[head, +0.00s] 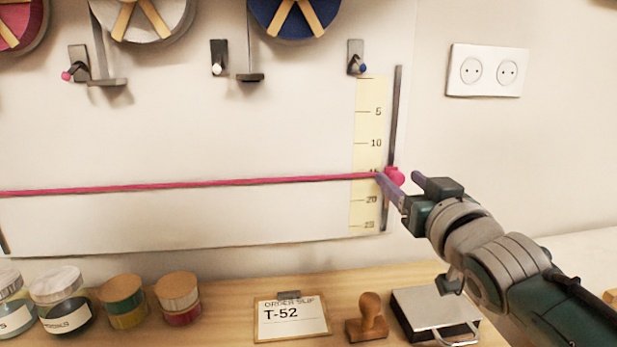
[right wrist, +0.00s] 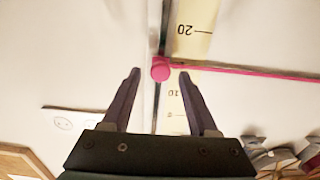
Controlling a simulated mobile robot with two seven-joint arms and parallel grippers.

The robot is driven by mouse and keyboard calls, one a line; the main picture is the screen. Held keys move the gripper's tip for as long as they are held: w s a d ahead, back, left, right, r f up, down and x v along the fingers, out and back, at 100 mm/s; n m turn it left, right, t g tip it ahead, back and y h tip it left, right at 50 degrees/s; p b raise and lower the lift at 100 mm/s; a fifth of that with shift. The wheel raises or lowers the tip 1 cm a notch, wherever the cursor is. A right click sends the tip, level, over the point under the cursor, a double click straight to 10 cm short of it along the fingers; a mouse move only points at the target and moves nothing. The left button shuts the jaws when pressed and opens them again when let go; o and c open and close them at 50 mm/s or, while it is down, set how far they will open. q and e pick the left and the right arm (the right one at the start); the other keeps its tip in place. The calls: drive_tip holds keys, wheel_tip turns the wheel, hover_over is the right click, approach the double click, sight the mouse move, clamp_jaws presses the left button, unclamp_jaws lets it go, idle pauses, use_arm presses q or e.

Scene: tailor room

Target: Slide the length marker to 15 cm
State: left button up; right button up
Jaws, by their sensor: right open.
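The length marker is a pink knob (head: 394,176) on a dark vertical rail (head: 398,105), beside a cream scale (head: 369,95). A pink ribbon (head: 190,185) runs from the left across the scale to it, over the place between the 10 and 20 labels; the label there is mostly covered. My right gripper (head: 399,178) is open at the marker, a finger on each side. In the right wrist view the marker (right wrist: 160,68) sits between the tips of my right gripper (right wrist: 158,73), with gaps showing. My left gripper is not in view.
Below, a wooden shelf (head: 235,310) holds jars (head: 62,300), small spools (head: 178,297), an order slip (head: 292,318) reading T-52, a stamp (head: 369,318) and a metal box (head: 435,310). Ribbon reels (head: 295,15) hang above. A wall socket (head: 487,71) is at right.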

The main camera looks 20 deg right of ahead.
drive_tip(key=p+v, duration=0.1)
drive_tip(key=v, duration=0.9)
drive_tip(key=shift+d, duration=0.1)
drive_tip(key=s+a+n+g+y+p, duration=0.2)
drive_tip(key=s+a+g+p, duration=0.15)
drive_tip(key=s, duration=0.35)
drive_tip(key=s+a+f+n+g+y+p, duration=0.1)
drive_tip(key=s+a+g+p, duration=0.1)
drive_tip(key=s+a+g, duration=0.4)
drive_tip(key=s+a+n+g+y+p, duration=0.1)
drive_tip(key=s+n+g+y+p, duration=0.2)
drive_tip(key=s, duration=0.5)
wheel_tip(320, 180, up, 37)
drive_tip(key=s+m+g+h+p, duration=0.1)
drive_tip(key=p, duration=3.6)
drive_tip(key=shift+a+r+p, duration=0.2)
drive_tip(key=shift+a+p, duration=0.05)
drive_tip(key=shift+p, duration=0.1)
